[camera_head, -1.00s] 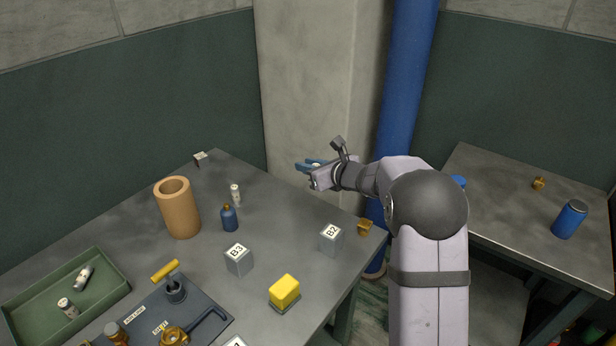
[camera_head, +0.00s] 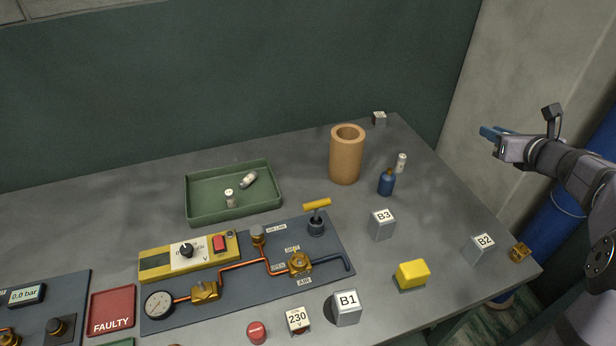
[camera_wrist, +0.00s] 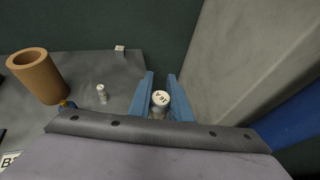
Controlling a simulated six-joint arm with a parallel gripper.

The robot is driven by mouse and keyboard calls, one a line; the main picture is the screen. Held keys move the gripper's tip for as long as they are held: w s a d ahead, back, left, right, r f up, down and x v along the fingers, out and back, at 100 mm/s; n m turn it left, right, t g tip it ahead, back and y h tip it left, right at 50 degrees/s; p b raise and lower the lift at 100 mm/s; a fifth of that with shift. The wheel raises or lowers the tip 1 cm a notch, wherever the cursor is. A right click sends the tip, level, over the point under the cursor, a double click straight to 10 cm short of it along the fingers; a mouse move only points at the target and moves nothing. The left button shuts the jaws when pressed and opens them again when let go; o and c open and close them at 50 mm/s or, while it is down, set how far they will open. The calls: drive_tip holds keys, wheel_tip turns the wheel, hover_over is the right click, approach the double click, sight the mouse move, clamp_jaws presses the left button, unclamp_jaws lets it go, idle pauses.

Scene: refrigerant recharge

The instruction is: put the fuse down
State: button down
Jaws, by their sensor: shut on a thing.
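My gripper (camera_head: 490,132) is at the right, above and beyond the right end of the table. In the wrist view, its blue fingers (camera_wrist: 160,98) are shut on a fuse (camera_wrist: 160,102) with a pale, marked cap facing the camera; its lettering is hard to read. In the head view the held fuse is mostly hidden. Another white fuse (camera_head: 401,163) stands upright on the table, and it also shows in the wrist view (camera_wrist: 102,93). One fuse (camera_head: 230,198) stands and another (camera_head: 248,179) lies in the green tray (camera_head: 190,211).
A tan cylinder (camera_head: 345,160) and a blue bottle (camera_head: 386,182) stand near the upright fuse. Blocks B3 (camera_head: 382,225) and B2 (camera_head: 482,247) and a yellow block (camera_head: 411,274) stand nearer. A red FAULTY tray (camera_head: 111,309) lies front left. The table's back left is clear.

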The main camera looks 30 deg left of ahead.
drive_tip(key=a+n+g+y+p, duration=0.1)
drive_tip(key=a+n+g+y, duration=0.1)
drive_tip(key=a, duration=1.6)
drive_tip(key=n+g+y+p, duration=0.4)
drive_tip(key=n+g, duration=0.1)
drive_tip(key=n, duration=0.1)
hover_over(230, 182)
drive_tip(key=shift+d+f, duration=0.1)
drive_tip(key=shift+f, duration=2.5)
drive_tip(key=shift+f+b, duration=2.5)
drive_tip(key=shift+f, duration=2.5)
drive_tip(key=shift+f+b, duration=0.25)
drive_tip(key=shift+b, duration=0.05)
